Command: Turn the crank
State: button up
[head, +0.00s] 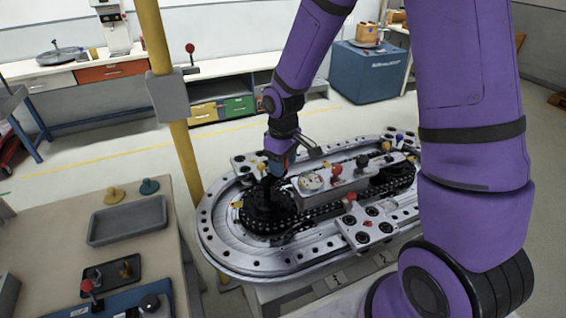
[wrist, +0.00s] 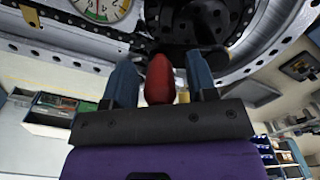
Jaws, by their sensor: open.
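My gripper (head: 278,166) is over the left end of the oval ring track (head: 222,232), above the dark sprocket (head: 268,207). In the wrist view my gripper (wrist: 161,72) is open, with one blue-grey finger on each side of a red tapered handle (wrist: 160,80), which looks like the crank's grip. I cannot tell whether either finger touches it. The dark round hub (wrist: 190,20) of the sprocket is just beyond the handle. In the head view the crank is mostly hidden by my gripper and wrist.
A white dial gauge (head: 311,181) and a red-topped lever (head: 337,170) stand close right of my gripper. A yellow post (head: 178,120) rises behind the track's left end. A workbench (head: 120,260) with a grey tray (head: 127,221) is at the left.

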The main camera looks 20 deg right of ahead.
jog(key=shift+f, duration=0.1)
jog(key=shift+c, duration=0.4)
grip_shut()
jog(key=shift+w+a+n, duration=0.25)
jog(key=shift+w+n, duration=0.35)
jog(key=shift+n, duration=0.7)
jog(key=shift+o, duration=0.4)
grip_release()
notch_tip(320, 180, up, 11)
